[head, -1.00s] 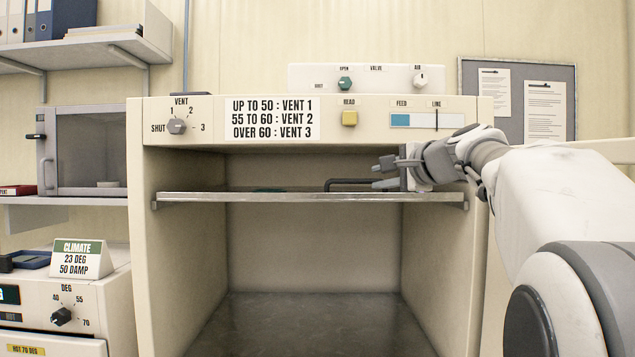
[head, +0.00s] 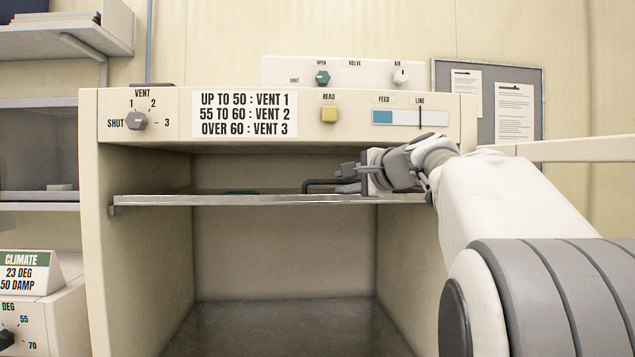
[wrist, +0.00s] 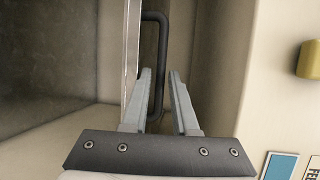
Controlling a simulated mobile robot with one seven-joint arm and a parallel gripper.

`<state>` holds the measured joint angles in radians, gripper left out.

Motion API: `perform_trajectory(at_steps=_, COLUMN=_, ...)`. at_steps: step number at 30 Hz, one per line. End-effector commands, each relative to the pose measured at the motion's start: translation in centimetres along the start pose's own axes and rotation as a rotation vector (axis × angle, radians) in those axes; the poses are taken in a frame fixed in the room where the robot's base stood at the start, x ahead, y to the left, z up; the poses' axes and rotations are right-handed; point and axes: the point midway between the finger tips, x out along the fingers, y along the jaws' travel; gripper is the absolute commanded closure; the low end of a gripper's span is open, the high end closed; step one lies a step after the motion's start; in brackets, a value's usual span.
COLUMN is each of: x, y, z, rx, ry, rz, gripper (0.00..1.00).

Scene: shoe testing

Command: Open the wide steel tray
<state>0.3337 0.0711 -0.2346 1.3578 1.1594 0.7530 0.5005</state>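The wide steel tray (head: 220,200) is a thin metal shelf spanning the upper part of the open cream cabinet. Its dark bar handle (head: 320,182) sits at the front, toward the right. My gripper (head: 346,179) is at that handle and hides its right part. In the wrist view, the two grey fingers (wrist: 160,72) are apart, with the upright black handle bar (wrist: 162,45) showing between them. The tray's edge (wrist: 132,50) is just left of the fingers. I cannot tell whether either finger touches the bar.
The control panel above the opening has a vent knob (head: 136,121), a yellow READ button (head: 329,114) and a feed gauge (head: 410,118). The cabinet's right wall (head: 405,260) is close to my arm. The space below the tray is empty.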

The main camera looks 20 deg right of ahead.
Motion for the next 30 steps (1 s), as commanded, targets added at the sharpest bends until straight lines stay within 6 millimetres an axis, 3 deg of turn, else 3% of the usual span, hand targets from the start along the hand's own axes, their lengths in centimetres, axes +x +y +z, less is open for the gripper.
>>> perform_trajectory(at_steps=2, x=0.0, y=0.0, z=0.0, rx=0.0, ry=0.0, rz=0.0, gripper=0.75)
perform_trajectory(at_steps=6, x=0.01, y=0.01, z=0.01, rx=0.0, ry=0.0, rz=0.0, gripper=1.0)
perform_trajectory(at_steps=30, x=0.03, y=0.0, z=0.05, rx=0.0, ry=-0.001, rz=0.0, gripper=1.0)
